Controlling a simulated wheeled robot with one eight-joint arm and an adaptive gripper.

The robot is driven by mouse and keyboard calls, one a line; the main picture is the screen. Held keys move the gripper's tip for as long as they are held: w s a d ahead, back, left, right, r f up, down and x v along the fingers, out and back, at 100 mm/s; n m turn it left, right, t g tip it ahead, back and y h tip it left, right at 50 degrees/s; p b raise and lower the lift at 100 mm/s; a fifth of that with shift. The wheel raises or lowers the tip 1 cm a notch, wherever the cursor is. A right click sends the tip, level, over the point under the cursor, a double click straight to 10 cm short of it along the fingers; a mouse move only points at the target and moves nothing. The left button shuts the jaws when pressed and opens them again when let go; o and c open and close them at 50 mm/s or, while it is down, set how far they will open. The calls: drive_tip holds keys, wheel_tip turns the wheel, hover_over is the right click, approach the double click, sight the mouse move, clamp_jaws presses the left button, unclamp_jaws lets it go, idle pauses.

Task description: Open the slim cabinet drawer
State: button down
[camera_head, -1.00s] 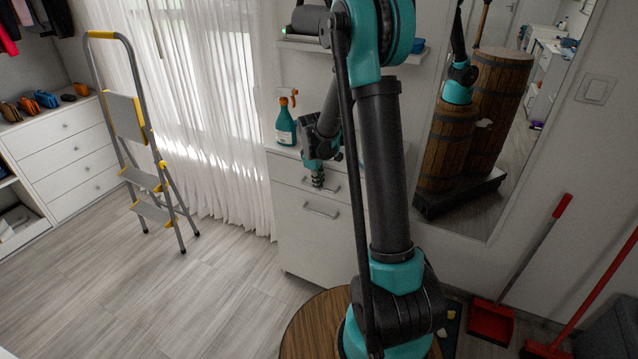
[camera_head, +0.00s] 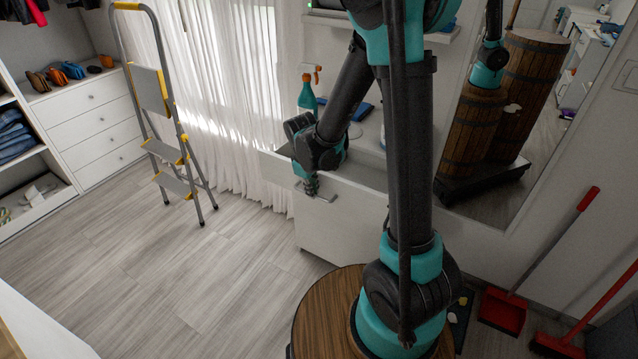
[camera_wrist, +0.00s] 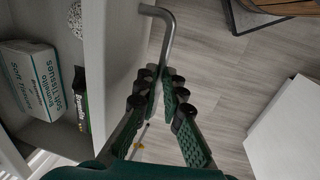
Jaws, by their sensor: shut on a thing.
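The slim white cabinet (camera_head: 325,238) stands against the wall, and its top drawer (camera_head: 276,170) is pulled out, with part of its inside showing. My gripper (camera_head: 312,187) is at the drawer's metal bar handle (camera_head: 329,196). In the wrist view, the fingers of my gripper (camera_wrist: 163,84) are closed on the handle (camera_wrist: 161,24), whose bent end sticks out past them. The drawer front (camera_wrist: 118,48) runs beside the fingers. Inside the drawer lie a white tissue box (camera_wrist: 32,78) and a dark green pack (camera_wrist: 82,100). My arm hides part of the drawer.
A spray bottle (camera_head: 307,95) stands on the cabinet top. A stepladder (camera_head: 166,110) stands left, before the curtain. A mirror (camera_head: 520,125), a red dustpan (camera_head: 502,312) and a red broom (camera_head: 558,345) are at right. The floor left of the cabinet is clear.

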drive_tip(key=shift+s+a, duration=0.25)
drive_tip(key=shift+s, duration=0.05)
drive_tip(key=c, duration=1.6)
unclamp_jaws()
drive_tip(key=r, duration=0.4)
drive_tip(key=s+a+r, duration=0.1)
drive_tip(key=r, duration=0.6)
drive_tip(key=shift+s+a+r, duration=0.15)
drive_tip(key=shift+s+r, duration=0.25)
drive_tip(key=s+d+f+m, duration=0.2)
drive_tip(key=s+d+m, duration=0.1)
drive_tip(key=s+d, duration=0.1)
drive_tip(key=s+d+f+m+t, duration=0.1)
drive_tip(key=s+d+f+m, duration=0.1)
drive_tip(key=s+d+m, duration=0.2)
drive_tip(key=s+d+f+m+t+y, duration=0.1)
drive_tip(key=s+d+f+m, duration=0.1)
drive_tip(key=s+d, duration=0.3)
drive_tip(key=shift+s+d+f+m, duration=0.15)
drive_tip(key=shift+d+m, duration=0.25)
drive_tip(key=shift+d, duration=0.35)
drive_tip(key=shift+w+d+f+m, duration=0.15)
drive_tip(key=shift+d+m, duration=0.25)
drive_tip(key=shift+d, duration=0.35)
